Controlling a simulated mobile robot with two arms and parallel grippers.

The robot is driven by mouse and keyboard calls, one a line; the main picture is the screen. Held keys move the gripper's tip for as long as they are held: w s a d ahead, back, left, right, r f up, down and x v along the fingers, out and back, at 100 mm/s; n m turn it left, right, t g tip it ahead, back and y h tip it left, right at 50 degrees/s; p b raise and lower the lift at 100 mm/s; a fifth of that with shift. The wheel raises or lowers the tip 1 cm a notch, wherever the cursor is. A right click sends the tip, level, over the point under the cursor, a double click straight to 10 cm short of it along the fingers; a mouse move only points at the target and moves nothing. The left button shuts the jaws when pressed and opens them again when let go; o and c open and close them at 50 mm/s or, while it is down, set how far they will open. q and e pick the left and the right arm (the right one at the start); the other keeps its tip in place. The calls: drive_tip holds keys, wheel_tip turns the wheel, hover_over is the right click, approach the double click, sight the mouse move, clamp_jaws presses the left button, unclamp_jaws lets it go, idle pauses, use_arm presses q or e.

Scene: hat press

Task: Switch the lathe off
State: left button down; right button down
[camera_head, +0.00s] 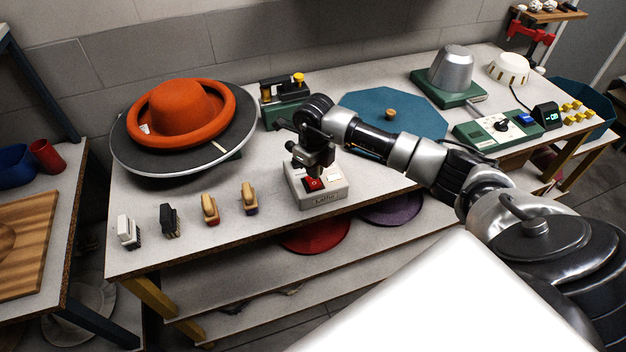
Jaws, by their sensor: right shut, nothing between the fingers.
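The switch box (318,197) is a small light grey block near the front edge of the table, with lettering on its front that is too small to read surely. A red rocker switch (313,183) sits on its top, next to a pale label. My right gripper (313,172) is shut and empty, pointing down right above the red switch. I cannot tell whether it touches it. The lathe's round grey disc (245,127) stands to the left with an orange hat (178,108) on it. My left gripper is not in view.
Several small brushes (250,197) stand along the table's front left. A teal octagonal board (415,112) lies behind my right arm. A metal hat form (451,68) and a green control panel (498,130) are at the right. Bare table (190,188) lies left of the switch box.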

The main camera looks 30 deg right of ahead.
sight(315, 183)
drive_tip(key=shift+s+f+b, duration=0.1)
drive_tip(key=shift+f+b, duration=1.35)
drive_tip(key=shift+f, duration=0.25)
idle(1.2)
drive_tip(key=shift+r+p, duration=0.7)
drive_tip(key=shift+r, duration=0.15)
drive_tip(key=shift+r+p, duration=1.6)
drive_tip(key=shift+r, duration=1.1)
drive_tip(key=shift+f, duration=0.1)
